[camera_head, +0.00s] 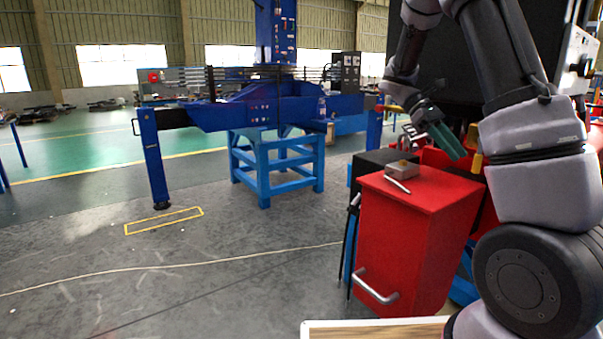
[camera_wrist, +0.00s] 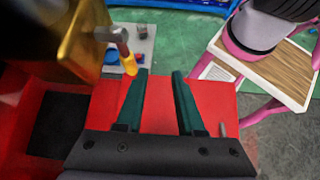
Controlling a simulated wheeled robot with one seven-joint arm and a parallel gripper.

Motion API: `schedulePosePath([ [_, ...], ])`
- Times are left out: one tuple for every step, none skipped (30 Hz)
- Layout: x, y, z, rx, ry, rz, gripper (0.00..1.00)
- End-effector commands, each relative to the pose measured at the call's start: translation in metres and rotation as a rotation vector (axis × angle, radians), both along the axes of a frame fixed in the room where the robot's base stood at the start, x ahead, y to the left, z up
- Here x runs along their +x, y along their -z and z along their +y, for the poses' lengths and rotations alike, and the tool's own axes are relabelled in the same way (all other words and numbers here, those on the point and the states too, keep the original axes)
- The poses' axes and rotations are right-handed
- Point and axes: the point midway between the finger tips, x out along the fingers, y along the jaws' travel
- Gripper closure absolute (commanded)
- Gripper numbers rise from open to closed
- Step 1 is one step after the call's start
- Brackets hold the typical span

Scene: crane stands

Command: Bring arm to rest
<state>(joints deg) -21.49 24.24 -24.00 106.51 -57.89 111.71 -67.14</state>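My arm is bent at the right of the head view, with my gripper (camera_head: 452,140) above and behind the red cabinet (camera_head: 415,240). In the wrist view, the two teal fingers of my gripper (camera_wrist: 160,74) are spread apart with nothing between them. A red surface (camera_wrist: 158,105) lies beyond the fingers. I cannot tell the exact gap between the fingers and that surface.
A small grey box (camera_head: 402,170) and a pale rod (camera_head: 397,184) lie on the cabinet. A hammer-like tool (camera_wrist: 124,50) and a yellow object (camera_wrist: 80,40) are left of my fingers. A blue stand (camera_head: 264,165) is further back. Floor at left is open.

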Motion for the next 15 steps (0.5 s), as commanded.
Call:
schedulePosePath([
  [-0.011, -0.008, 0.001, 0.042, 0.026, -0.075, 0.63],
  [-0.016, -0.010, 0.003, 0.064, 0.044, -0.119, 0.63],
  [-0.023, -0.014, 0.006, 0.093, 0.068, -0.180, 0.63],
  [-0.028, -0.017, 0.009, 0.115, 0.088, -0.225, 0.63],
  [-0.033, -0.020, 0.012, 0.136, 0.109, -0.271, 0.63],
  [-0.039, -0.024, 0.017, 0.164, 0.139, -0.333, 0.63],
  [-0.044, -0.027, 0.021, 0.184, 0.162, -0.380, 0.63],
  [-0.049, -0.030, 0.024, 0.204, 0.186, -0.426, 0.63],
  [-0.055, -0.035, 0.030, 0.230, 0.219, -0.489, 0.63],
  [-0.060, -0.038, 0.034, 0.250, 0.246, -0.535, 0.63],
  [-0.064, -0.042, 0.038, 0.269, 0.273, -0.581, 0.63],
  [-0.071, -0.046, 0.044, 0.294, 0.313, -0.643, 0.63],
  [-0.075, -0.050, 0.049, 0.313, 0.340, -0.689, 0.63],
  [-0.079, -0.054, 0.054, 0.332, 0.372, -0.735, 0.63],
  [-0.085, -0.059, 0.060, 0.356, 0.413, -0.795, 0.63],
])
